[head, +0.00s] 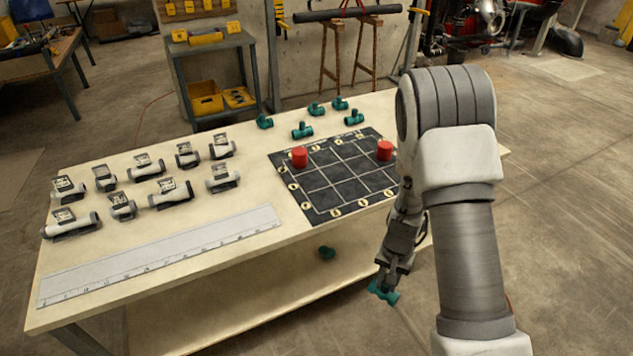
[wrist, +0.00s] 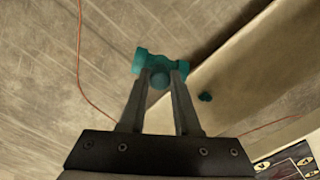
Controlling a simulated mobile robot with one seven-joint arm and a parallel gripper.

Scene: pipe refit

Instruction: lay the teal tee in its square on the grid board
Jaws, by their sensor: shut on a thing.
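My gripper (head: 384,279) is shut on a teal tee (head: 385,293), held in the air in front of the table's near edge. In the wrist view the tee (wrist: 152,66) sits between the two fingertips (wrist: 160,82), with the floor behind it. The black grid board (head: 318,205) lies on the right part of the table. Two red cylinders stand on it, one at the back left (head: 299,157) and one at the back right (head: 384,150). My arm hides the board's right edge.
Several teal tees (head: 302,131) stand behind the board. Another teal piece (head: 327,253) lies on the lower shelf. Several grey pipe fittings with tags (head: 170,193) stand at the table's left. A long ruler (head: 160,255) lies along the front. A tool cart (head: 215,75) stands behind the table.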

